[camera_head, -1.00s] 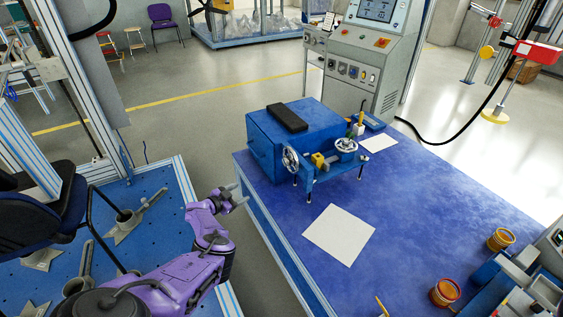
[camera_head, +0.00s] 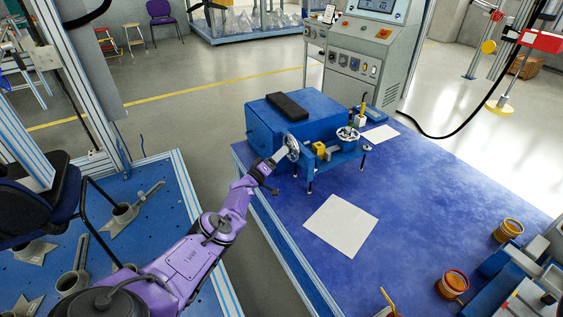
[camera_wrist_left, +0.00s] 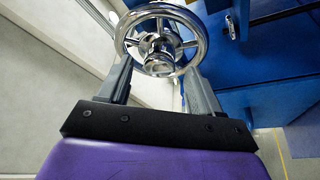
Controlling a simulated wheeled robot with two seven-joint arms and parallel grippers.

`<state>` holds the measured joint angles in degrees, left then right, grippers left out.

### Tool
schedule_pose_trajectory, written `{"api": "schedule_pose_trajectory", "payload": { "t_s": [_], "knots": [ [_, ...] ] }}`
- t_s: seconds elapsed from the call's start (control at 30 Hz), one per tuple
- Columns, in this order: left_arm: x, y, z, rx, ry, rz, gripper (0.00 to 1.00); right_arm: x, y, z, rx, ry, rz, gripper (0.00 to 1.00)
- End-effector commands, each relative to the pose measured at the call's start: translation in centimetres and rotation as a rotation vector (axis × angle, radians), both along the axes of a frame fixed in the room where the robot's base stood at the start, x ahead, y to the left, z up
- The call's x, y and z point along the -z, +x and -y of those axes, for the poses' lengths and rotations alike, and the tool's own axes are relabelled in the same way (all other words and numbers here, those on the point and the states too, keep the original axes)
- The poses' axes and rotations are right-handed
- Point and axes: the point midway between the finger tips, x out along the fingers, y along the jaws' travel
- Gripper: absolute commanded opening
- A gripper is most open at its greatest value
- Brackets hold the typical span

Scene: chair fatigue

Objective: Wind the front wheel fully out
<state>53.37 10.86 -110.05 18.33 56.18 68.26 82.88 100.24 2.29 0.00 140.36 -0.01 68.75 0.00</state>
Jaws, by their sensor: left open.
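The front wheel (camera_head: 293,148) is a chrome handwheel with spokes, on the near left side of a blue fixture (camera_head: 335,162). In the left wrist view, the wheel (camera_wrist_left: 160,62) fills the top middle, with its rim and hub facing me. My left gripper (camera_head: 279,157) is open at the wheel. In the wrist view, its two fingers stand apart, one toward each side of the lower rim. I cannot tell whether they touch it. A second chrome handwheel (camera_head: 347,134) lies flat on top of the fixture. My right gripper is not in view.
The fixture stands beside a blue box (camera_head: 295,118) with a black pad (camera_head: 288,105) on top. A white sheet (camera_head: 341,226) lies on the blue bench (camera_head: 425,205) in front. A chair (camera_head: 45,200) and metal frame posts stand left of my arm.

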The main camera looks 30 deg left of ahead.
Motion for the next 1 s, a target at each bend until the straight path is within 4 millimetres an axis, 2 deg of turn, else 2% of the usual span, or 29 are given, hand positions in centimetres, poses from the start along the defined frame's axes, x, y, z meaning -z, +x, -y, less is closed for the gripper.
{"api": "schedule_pose_trajectory", "payload": {
  "t_s": [0.03,0.1,0.4,0.43,0.6,0.83,1.0],
  "knots": [
    [0.4,0.6,0.1,0.000,0.001,0.002,0.64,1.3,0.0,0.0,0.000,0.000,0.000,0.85],
    [0.1,1.1,0.2,-0.001,0.001,0.001,0.64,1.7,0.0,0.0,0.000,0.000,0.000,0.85],
    [-0.5,1.5,0.3,-0.002,0.001,-0.001,0.64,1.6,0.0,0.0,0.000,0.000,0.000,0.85],
    [-0.5,1.5,0.3,-0.001,0.001,-0.001,0.61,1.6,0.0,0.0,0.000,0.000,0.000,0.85],
    [-0.4,1.5,0.3,-0.001,0.001,-0.001,0.08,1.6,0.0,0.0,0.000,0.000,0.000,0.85],
    [-0.6,1.5,0.3,-0.002,-0.011,-0.007,0.09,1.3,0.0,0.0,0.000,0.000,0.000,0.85],
    [-0.9,1.5,0.3,-0.002,-0.063,-0.036,0.09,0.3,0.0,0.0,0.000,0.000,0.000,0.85]
  ]
}}
